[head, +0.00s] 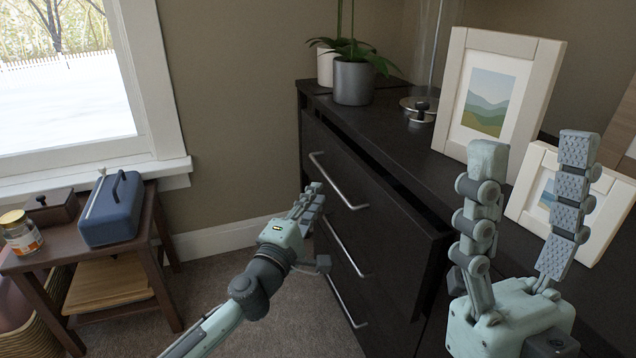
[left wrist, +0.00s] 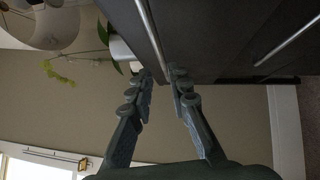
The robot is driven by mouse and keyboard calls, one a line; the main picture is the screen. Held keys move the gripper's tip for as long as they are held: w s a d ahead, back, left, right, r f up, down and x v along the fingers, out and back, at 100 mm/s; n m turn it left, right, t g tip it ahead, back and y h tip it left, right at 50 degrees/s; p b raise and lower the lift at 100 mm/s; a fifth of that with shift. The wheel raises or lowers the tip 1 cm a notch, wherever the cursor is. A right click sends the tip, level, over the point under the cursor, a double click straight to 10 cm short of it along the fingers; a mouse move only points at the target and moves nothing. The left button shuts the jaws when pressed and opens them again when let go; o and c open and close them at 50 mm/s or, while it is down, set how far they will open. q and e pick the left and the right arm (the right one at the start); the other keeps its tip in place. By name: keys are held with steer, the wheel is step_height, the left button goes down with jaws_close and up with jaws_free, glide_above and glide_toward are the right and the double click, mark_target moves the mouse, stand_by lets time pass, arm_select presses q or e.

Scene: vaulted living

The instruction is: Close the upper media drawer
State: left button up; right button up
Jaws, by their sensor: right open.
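The upper drawer (head: 378,220) of the dark media cabinet is pulled out, with a gap behind its front. Its silver bar handle (head: 338,182) runs along the front; a bar handle also shows in the left wrist view (left wrist: 150,35). My left gripper (head: 313,192) is close to the handle, in front of the drawer. In the left wrist view its fingers (left wrist: 160,78) are apart, with one handle's end between the tips; whether they touch it I cannot tell. My right gripper (head: 530,155) is open and empty, raised in front of the cabinet top.
On the cabinet top (head: 398,140) stand a grey plant pot (head: 353,83), a white-framed picture (head: 490,95) and a second frame (head: 590,205). Lower drawer handles (head: 343,245) stick out below. A side table (head: 60,256) with a blue box (head: 112,212) stands left. Carpet between is clear.

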mark_target(329, 176)
arm_select(q)
steer(key=b+x, duration=0.2)
steer(key=x, duration=0.5)
steer(key=shift+w+d+f, duration=0.1)
steer(key=shift+w+d, duration=0.05)
steer(key=shift+w, duration=0.15)
jaws_close()
